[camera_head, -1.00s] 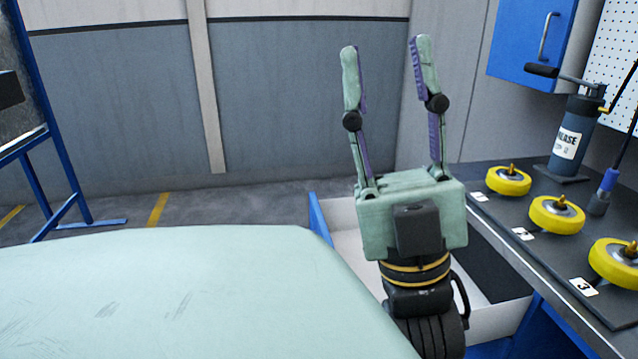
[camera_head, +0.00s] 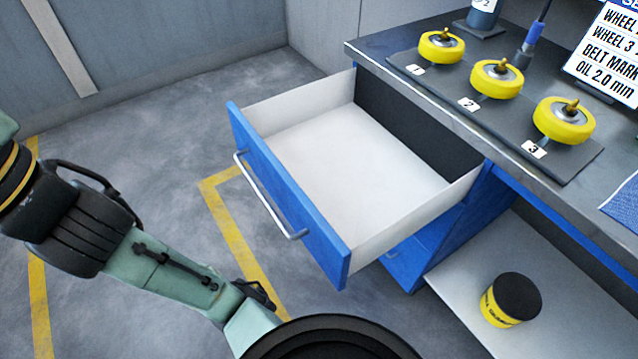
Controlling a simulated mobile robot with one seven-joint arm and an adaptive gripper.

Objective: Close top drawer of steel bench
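The top drawer (camera_head: 360,165) of the steel bench is pulled well out, with a white, empty-looking inside. Its blue front (camera_head: 285,195) faces the lower left and carries a silver bar handle (camera_head: 268,205). The bench top (camera_head: 400,50) is dark grey and lies above and to the right of the drawer. My arm comes up from the bottom of the view and reaches to the left edge, left of the drawer front and apart from it in the picture. My gripper is outside the view, past the left edge, so its fingers are hidden.
Yellow wheels (camera_head: 497,80) stand on a numbered dark mat on the bench. A black and yellow can (camera_head: 511,299) sits on the lower shelf (camera_head: 465,300). Open floor (camera_head: 150,120) with yellow lines (camera_head: 225,215) lies left of the drawer.

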